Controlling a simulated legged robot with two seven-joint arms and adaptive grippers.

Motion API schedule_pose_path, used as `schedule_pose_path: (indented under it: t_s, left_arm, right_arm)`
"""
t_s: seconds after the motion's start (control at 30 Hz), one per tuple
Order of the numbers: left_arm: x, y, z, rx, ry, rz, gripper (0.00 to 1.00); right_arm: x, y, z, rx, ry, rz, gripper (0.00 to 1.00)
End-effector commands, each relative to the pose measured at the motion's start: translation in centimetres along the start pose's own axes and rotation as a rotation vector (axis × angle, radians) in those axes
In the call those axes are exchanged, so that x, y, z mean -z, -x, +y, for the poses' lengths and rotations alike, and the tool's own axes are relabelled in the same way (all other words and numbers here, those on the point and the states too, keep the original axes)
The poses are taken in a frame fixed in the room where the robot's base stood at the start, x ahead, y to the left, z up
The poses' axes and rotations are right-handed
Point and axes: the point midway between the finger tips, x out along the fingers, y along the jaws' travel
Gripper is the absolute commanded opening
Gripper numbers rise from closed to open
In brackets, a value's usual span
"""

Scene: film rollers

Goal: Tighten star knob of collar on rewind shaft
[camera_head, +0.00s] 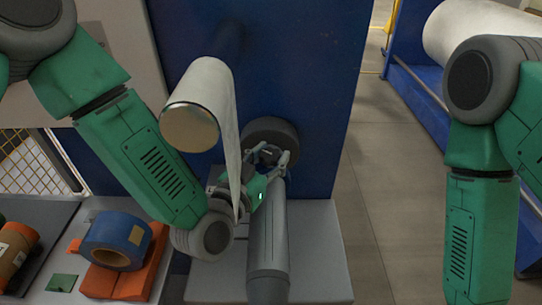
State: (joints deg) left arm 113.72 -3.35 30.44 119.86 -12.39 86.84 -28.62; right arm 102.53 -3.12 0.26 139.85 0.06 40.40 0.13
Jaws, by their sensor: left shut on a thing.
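The grey rewind shaft (268,250) points toward me from the blue machine wall, below the film roll. The dark round collar (268,131) sits at the shaft's far end, close to the wall. My left gripper (272,157) reaches in from the left to the near face of the collar. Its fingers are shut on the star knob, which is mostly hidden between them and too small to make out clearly. My right arm hangs down at the right side, and its gripper is out of the picture.
A white film roll (203,95) hangs above, its web (231,140) dropping close beside my left wrist. A blue tape roll (115,240) rests on orange blocks (133,279) at lower left. Open grey floor (390,200) lies to the right, beside another blue machine (422,90).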

Motion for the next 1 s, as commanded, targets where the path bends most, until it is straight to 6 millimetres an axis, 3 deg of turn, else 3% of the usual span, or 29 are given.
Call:
schedule_pose_path:
  t_s: [0.5,1.0]
  left_arm:
    - [-0.2,0.0,-0.5,-0.468,0.003,0.0,0.06]
    - [-0.2,-0.1,-0.6,-0.942,0.008,0.0,0.06]
  right_arm:
    - [-0.2,-2.8,0.0,0.0,0.0,0.0,0.4]
    - [-0.2,-4.1,0.0,0.0,0.0,0.0,0.4]
